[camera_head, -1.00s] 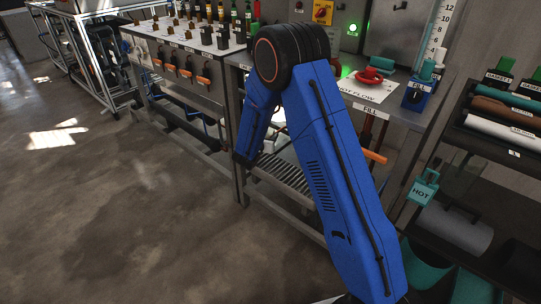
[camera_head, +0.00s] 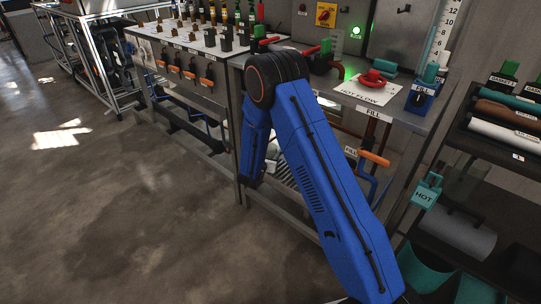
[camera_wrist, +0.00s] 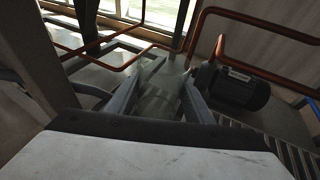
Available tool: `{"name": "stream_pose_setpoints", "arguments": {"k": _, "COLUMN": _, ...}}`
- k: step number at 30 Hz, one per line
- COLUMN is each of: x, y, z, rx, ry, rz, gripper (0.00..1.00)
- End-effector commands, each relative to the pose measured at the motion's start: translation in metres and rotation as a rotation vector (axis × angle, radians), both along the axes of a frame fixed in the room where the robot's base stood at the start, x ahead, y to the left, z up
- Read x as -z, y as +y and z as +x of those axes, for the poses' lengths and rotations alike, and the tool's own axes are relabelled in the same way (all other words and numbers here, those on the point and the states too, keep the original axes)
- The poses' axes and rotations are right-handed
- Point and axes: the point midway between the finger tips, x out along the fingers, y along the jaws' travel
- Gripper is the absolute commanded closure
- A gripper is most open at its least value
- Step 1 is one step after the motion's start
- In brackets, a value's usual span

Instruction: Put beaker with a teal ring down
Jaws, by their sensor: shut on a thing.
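In the wrist view my gripper (camera_wrist: 160,84) is shut on a clear, see-through beaker (camera_wrist: 158,104), which stands between the two grey fingers. The beaker's outline is faint, and I cannot make out its teal ring. Its base is hidden, so I cannot tell whether it touches a surface. In the head view my blue arm reaches down at the front of the bench, and neither the gripper nor the beaker shows there.
A dark motor (camera_wrist: 240,88) sits just right of the fingers, with copper pipes (camera_wrist: 262,27) around it. A slatted shelf (camera_head: 284,174) lies under the bench (camera_head: 400,112). An orange-handled fill lever (camera_head: 374,158) hangs at the bench front. The floor at left is clear.

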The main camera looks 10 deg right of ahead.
Motion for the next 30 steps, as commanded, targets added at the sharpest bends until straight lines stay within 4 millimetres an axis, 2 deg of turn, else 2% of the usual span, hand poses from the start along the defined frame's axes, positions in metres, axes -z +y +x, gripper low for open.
{"name": "stream_pose_setpoints", "arguments": {"k": 7, "x": 0.003, "y": 0.0, "z": 0.0, "rx": 0.0, "ry": 0.001, "rz": 0.0, "gripper": 0.78}}
{"name": "stream_pose_setpoints", "arguments": {"k": 8, "x": 0.003, "y": 0.0, "z": 0.0, "rx": 0.0, "ry": 0.001, "rz": 0.001, "gripper": 0.5}}
{"name": "stream_pose_setpoints", "arguments": {"k": 10, "x": 0.003, "y": 0.0, "z": 0.0, "rx": 0.0, "ry": 0.001, "rz": 0.001, "gripper": 0.34}}
{"name": "stream_pose_setpoints", "arguments": {"k": 22, "x": -0.001, "y": 0.001, "z": -0.001, "rx": -0.001, "ry": 0.0, "rz": 0.0, "gripper": 0.34}}
{"name": "stream_pose_setpoints", "arguments": {"k": 30, "x": -0.013, "y": 0.023, "z": -0.035, "rx": -0.003, "ry": 0.001, "rz": 0.0, "gripper": 0.34}}
